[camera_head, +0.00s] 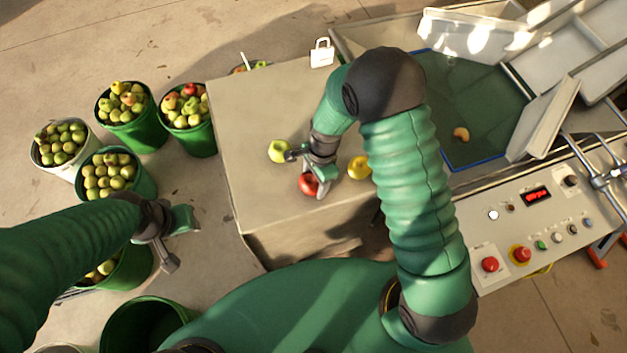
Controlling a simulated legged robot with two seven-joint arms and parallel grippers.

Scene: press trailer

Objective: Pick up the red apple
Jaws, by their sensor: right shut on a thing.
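The red apple (306,184) is on the beige table top (250,110), near its front edge. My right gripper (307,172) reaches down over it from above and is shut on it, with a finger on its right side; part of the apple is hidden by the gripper. I cannot tell whether the apple is clear of the table. A yellow-green apple (279,151) lies just left of the gripper and a yellow apple (359,167) lies to its right. My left gripper (184,243) is empty, its fingers spread, left of the table.
Several buckets of apples, such as a green one (140,133), stand left of the table. A control panel (535,225) with buttons is at the right. The table's left part is clear.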

